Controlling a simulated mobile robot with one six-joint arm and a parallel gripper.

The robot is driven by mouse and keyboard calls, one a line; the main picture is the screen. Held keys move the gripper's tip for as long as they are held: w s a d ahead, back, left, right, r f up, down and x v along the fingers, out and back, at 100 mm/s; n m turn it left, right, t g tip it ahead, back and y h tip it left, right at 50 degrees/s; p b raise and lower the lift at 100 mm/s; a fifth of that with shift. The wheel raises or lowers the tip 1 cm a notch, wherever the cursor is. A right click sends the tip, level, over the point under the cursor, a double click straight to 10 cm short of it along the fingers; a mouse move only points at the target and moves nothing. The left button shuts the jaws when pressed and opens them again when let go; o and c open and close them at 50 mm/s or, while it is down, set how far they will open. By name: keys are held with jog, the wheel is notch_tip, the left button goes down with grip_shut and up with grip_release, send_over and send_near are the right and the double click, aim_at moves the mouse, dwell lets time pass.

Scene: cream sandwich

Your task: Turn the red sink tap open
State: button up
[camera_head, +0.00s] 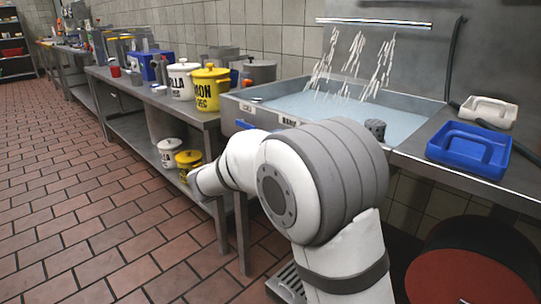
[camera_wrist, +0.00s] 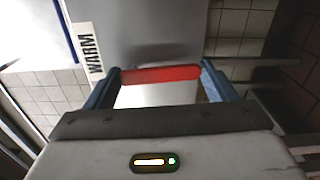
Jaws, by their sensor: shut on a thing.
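The red tap handle (camera_wrist: 160,74) shows in the wrist view as a short red bar on the grey sink front, beside a white label reading WARM (camera_wrist: 90,48). My gripper (camera_wrist: 161,80) has its two blue fingers at the ends of the bar, shut on it. In the head view my arm hides the gripper and the red tap. The sink (camera_head: 330,109) is a wide metal basin holding pale blue water, with white streams (camera_head: 383,62) falling into it from a bar above. The WARM label also shows on its front edge in the head view.
A blue tray (camera_head: 469,146) and a white tray (camera_head: 488,111) lie right of the sink. A yellow pot (camera_head: 210,90) and a white pot (camera_head: 182,82) stand on the counter to the left. Tiled floor is open at left.

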jog(key=o, duration=1.4)
jog(key=p+v, duration=0.2)
jog(key=v, duration=0.5)
jog(key=shift+s+a+p, duration=0.25)
jog(key=shift+a+p, duration=0.05)
